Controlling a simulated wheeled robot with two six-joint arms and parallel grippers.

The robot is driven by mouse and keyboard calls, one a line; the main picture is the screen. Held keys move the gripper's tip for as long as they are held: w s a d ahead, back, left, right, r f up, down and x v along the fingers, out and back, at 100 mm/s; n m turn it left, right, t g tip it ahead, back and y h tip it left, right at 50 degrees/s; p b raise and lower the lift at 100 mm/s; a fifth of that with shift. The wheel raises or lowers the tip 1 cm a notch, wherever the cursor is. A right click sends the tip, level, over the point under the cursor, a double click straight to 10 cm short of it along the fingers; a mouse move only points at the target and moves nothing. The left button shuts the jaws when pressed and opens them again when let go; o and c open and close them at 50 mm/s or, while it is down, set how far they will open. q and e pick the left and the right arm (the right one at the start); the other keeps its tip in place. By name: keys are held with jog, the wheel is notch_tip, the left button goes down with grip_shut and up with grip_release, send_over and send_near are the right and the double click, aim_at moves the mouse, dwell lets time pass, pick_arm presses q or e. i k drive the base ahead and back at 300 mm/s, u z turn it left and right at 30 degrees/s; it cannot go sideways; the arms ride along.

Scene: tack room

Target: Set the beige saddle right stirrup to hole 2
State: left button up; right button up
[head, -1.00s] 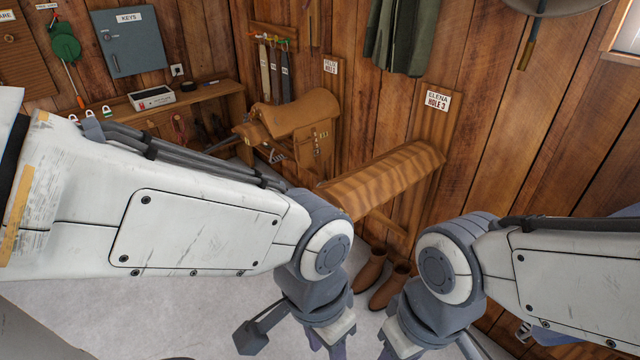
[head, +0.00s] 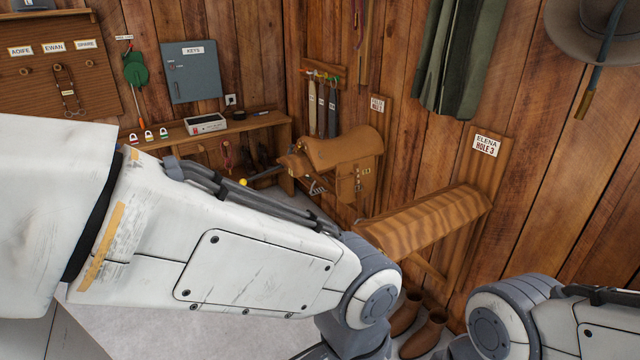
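A tan saddle (head: 345,150) sits on a wall rack in the back corner; it is the only saddle I see. Small metal parts (head: 318,187) hang at its near left side, and a tan flap or bag (head: 352,182) hangs on its side. I cannot make out a stirrup's hole setting. A small sign (head: 377,103) on the wall above it is too blurred to read fully. My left arm crosses the lower left and my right arm is at the lower right. Both grippers are below the picture's edge.
An empty striped wooden saddle rack (head: 425,222) stands under a sign reading ELENA HOLE 3 (head: 487,145). Brown boots (head: 423,335) stand below it. A bench (head: 262,124) with padlocks and a keys cabinet (head: 190,72) are at the back left. A hat (head: 590,35) hangs upper right.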

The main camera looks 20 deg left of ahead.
aim_at(313, 192)
jog(key=k, duration=1.1)
jog(key=u, duration=0.85)
jog(key=i, duration=0.3)
jog(key=u, duration=0.8)
jog(key=i, duration=1.25)
jog(key=u, duration=0.25)
jog(key=i, duration=1.2)
jog(key=z, duration=1.4)
jog(key=i, duration=0.95)
jog(key=z, duration=1)
